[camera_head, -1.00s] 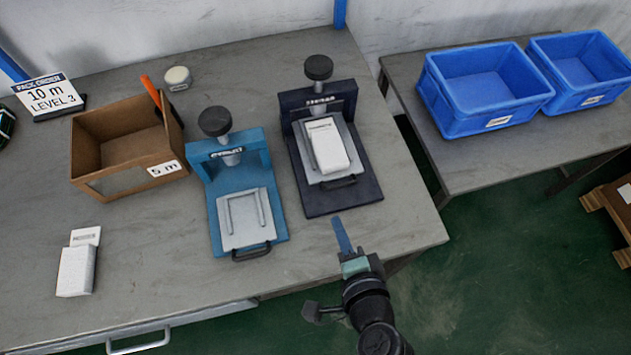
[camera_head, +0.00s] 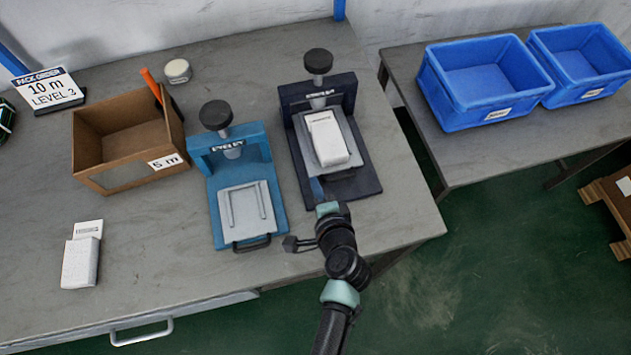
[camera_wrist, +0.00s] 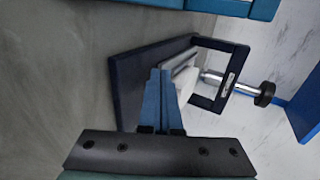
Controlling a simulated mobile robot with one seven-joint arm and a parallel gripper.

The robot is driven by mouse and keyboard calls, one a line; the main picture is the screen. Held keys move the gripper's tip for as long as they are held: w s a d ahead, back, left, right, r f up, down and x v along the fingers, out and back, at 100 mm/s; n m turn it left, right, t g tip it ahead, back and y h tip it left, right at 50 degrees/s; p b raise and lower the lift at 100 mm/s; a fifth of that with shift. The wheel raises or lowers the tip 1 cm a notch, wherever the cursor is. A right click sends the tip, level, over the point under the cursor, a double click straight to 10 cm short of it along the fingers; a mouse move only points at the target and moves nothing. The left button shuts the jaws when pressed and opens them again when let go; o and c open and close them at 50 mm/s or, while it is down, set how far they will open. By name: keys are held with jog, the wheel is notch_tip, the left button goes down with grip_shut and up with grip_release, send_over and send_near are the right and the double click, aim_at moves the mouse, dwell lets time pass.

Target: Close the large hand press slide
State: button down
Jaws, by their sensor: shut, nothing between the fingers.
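The large hand press (camera_head: 365,184) is dark navy with a black knob on top and stands on the bench. Its grey slide (camera_head: 349,132) sticks out in front of the upright frame and carries a white block (camera_head: 327,139). My gripper (camera_head: 317,188) is shut and empty, with its blue fingers at the front edge of the slide, covering part of the slide's handle. In the wrist view my shut fingers (camera_wrist: 158,98) point at the press (camera_wrist: 128,85), in front of the slide and block. I cannot tell whether the fingers touch the slide.
A smaller blue press (camera_head: 218,200) with an empty slide stands to the left. Further left are a cardboard box (camera_head: 115,140), a white block (camera_head: 80,262) and a sign (camera_head: 48,92). Blue bins (camera_head: 482,85) stand on a side table at the right.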

aim_at(307, 159)
jog(key=shift+w+a, duration=0.1)
jog(key=shift+w, duration=0.2)
jog(key=w, duration=0.1)
jog(key=w+a, duration=0.1)
jog(key=w, duration=0.2)
jog(key=shift+w+a, duration=0.25)
jog(key=shift+w, duration=0.1)
jog(key=shift+s, duration=0.1)
